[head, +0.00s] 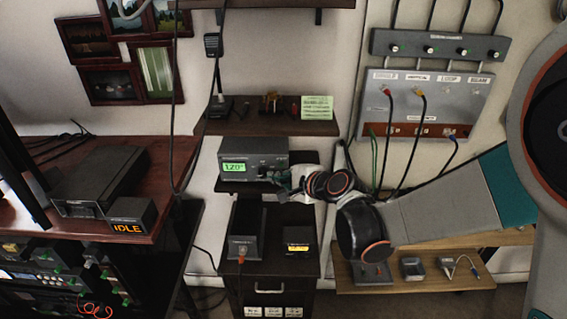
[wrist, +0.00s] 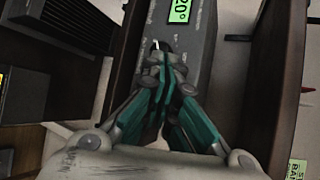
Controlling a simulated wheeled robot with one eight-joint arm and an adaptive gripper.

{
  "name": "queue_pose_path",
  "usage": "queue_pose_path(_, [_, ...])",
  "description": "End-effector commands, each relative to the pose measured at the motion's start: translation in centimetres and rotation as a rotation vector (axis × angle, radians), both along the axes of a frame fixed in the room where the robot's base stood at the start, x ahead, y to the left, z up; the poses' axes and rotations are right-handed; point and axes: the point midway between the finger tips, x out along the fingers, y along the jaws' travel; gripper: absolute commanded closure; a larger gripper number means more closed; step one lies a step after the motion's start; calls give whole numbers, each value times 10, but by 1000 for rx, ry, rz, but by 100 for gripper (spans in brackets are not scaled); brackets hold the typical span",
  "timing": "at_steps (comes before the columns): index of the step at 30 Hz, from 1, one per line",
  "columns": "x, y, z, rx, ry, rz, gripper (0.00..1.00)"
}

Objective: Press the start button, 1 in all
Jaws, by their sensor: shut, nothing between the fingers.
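A grey tuner box (head: 253,160) with a lit green display reading about 120° stands on a dark shelf in the middle of the head view. It also shows in the wrist view (wrist: 203,50), rotated. My gripper (head: 280,177) is at the right part of its front face. In the wrist view my gripper (wrist: 170,58) has its teal fingers closed together, with nothing between them. The fingertips are close to a small dark knob with a white mark (wrist: 157,45); I cannot tell whether they touch. No start button can be made out by its label; the fingers cover part of the front.
An upper shelf (head: 265,130) holds a green note (head: 317,107). A cabled panel (head: 425,98) is on the right wall.

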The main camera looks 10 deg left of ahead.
Motion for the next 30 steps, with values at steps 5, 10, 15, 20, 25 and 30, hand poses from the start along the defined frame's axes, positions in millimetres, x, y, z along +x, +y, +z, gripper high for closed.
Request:
queue_pose_path(5, [13, 3, 0, 1, 1, 0, 100])
queue_pose_path(10, [16, 4, 0, 0, 0, 0, 100])
queue_pose_path(15, [16, 4, 0, 0, 0, 0, 100])
queue_pose_path(20, [16, 4, 0, 0, 0, 0, 100])
queue_pose_path(25, [16, 4, 0, 0, 0, 0, 100])
queue_pose_path(30, [16, 4, 0, 0, 0, 0, 100])
